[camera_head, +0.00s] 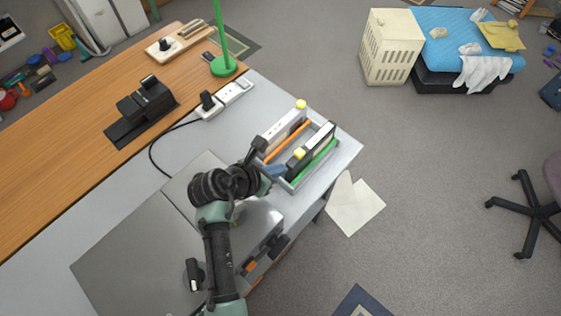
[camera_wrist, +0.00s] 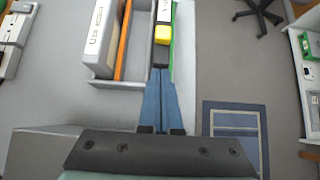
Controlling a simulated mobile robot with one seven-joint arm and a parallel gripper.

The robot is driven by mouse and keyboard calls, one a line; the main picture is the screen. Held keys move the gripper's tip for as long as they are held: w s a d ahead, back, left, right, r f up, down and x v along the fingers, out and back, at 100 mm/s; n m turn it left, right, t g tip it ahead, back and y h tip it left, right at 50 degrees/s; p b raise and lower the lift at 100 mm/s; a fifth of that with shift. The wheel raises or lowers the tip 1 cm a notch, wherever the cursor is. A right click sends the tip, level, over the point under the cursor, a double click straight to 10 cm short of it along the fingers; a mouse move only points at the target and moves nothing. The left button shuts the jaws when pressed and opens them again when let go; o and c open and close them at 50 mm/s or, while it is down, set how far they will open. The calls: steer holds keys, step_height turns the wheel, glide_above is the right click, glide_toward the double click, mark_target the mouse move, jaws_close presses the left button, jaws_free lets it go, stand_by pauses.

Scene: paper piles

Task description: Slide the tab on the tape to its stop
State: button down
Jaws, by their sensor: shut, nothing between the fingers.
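A black tape (camera_head: 318,143) with a white label stands on edge in a grey rack (camera_head: 288,182) on the grey table. A yellow tab (camera_head: 299,153) sits on the tape's top edge, towards its near end. In the wrist view the yellow tab (camera_wrist: 162,35) lies straight ahead of my fingertips, with a dark stretch of the tape (camera_wrist: 161,57) between them. My gripper (camera_wrist: 160,72) has its blue fingers shut together and empty, at the near end of the tape. It is in the head view too (camera_head: 277,170). I cannot tell whether the fingertips touch the tape.
A power strip (camera_head: 226,97) with a black cable lies behind. The table's right edge is close to the rack.

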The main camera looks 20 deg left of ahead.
steer(key=v, duration=1)
steer(key=shift+s, duration=0.2)
steer(key=shift+r, duration=0.1)
steer(key=w+r+m+t+y, duration=0.1)
steer(key=w+r+m+t, duration=0.1)
steer(key=w+r+m, duration=0.35)
steer(key=w+d+r+m+t+y, duration=0.1)
steer(key=w+r+m+t+y, duration=0.15)
steer(key=r, duration=0.65)
steer(key=w+r+m+t, duration=0.1)
steer(key=w+r+m, duration=0.35)
steer(key=r, duration=0.35)
steer(key=d+r+m+t, duration=0.3)
steer(key=r+m, duration=0.2)
steer(key=r, duration=0.4)
steer(key=d+r+m+t, duration=0.3)
steer(key=d+r+m, duration=0.1)
steer(key=r, duration=0.5)
steer(key=s+d+r+m+t, duration=0.3)
steer(key=s+d+r+m, duration=0.1)
steer(key=r, duration=0.5)
steer(key=s+d+r+m+t, duration=0.4)
steer(key=s+r+m, duration=0.2)
steer(key=s+r, duration=0.2)
step_height(320, 180, up, 3)
steer(key=shift+d+f, duration=0.15)
steer(key=shift+d, duration=0.1)
